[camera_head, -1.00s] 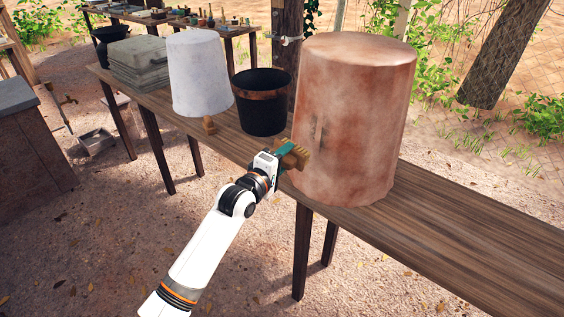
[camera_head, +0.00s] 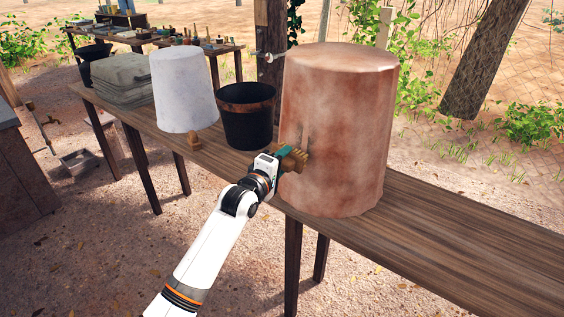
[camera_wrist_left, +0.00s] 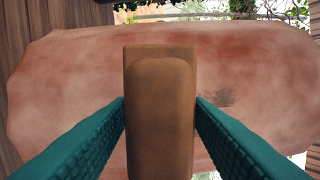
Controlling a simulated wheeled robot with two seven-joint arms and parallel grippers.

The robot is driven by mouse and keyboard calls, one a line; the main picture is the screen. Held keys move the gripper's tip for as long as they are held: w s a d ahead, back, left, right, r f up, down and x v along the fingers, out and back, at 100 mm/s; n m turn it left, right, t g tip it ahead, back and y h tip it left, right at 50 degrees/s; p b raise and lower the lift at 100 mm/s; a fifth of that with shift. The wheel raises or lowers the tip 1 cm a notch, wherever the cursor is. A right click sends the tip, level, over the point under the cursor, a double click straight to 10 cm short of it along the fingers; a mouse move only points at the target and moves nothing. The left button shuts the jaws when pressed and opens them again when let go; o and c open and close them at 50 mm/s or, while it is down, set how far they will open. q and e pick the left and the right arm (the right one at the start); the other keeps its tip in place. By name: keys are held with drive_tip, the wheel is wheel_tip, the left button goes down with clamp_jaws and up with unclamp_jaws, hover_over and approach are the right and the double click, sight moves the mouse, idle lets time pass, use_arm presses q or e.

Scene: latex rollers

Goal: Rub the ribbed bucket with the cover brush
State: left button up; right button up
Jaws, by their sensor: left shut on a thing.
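My left gripper (camera_head: 279,157) is shut on the brush (camera_wrist_left: 160,110), a brown block with tan bristles. The brush also shows in the head view (camera_head: 295,159), in front of the lower left side of a large reddish-brown upturned bucket (camera_head: 345,130). The bristles face this bucket and look at or very near its wall; contact cannot be told for sure. The bucket fills much of the wrist view (camera_wrist_left: 70,90), with a dark mark right of the brush. I see no clear ribs on it. My right gripper is not in view.
The bucket stands on a long wooden table (camera_head: 450,230). To its left are a black bucket with a brown band (camera_head: 246,125), a white upturned bucket (camera_head: 185,90), and a grey folded stack (camera_head: 122,80). A wooden post (camera_head: 270,60) stands behind. The table's right end is clear.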

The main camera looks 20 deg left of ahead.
sight(298, 164)
use_arm(q)
drive_tip(key=shift+b+x, duration=0.3)
drive_tip(key=shift+x, duration=0.8)
drive_tip(key=shift+d, duration=0.25)
drive_tip(key=shift+s+d+r+p, duration=0.15)
drive_tip(key=shift+s+d+p, duration=0.15)
drive_tip(key=shift+d+p, duration=0.35)
drive_tip(key=shift+s+d+p, duration=0.2)
drive_tip(key=shift+d+p, duration=0.15)
drive_tip(key=shift+d, duration=0.1)
drive_tip(key=shift+s+d+p, duration=0.25)
drive_tip(key=shift+d+p, duration=0.1)
drive_tip(key=shift+d, duration=0.15)
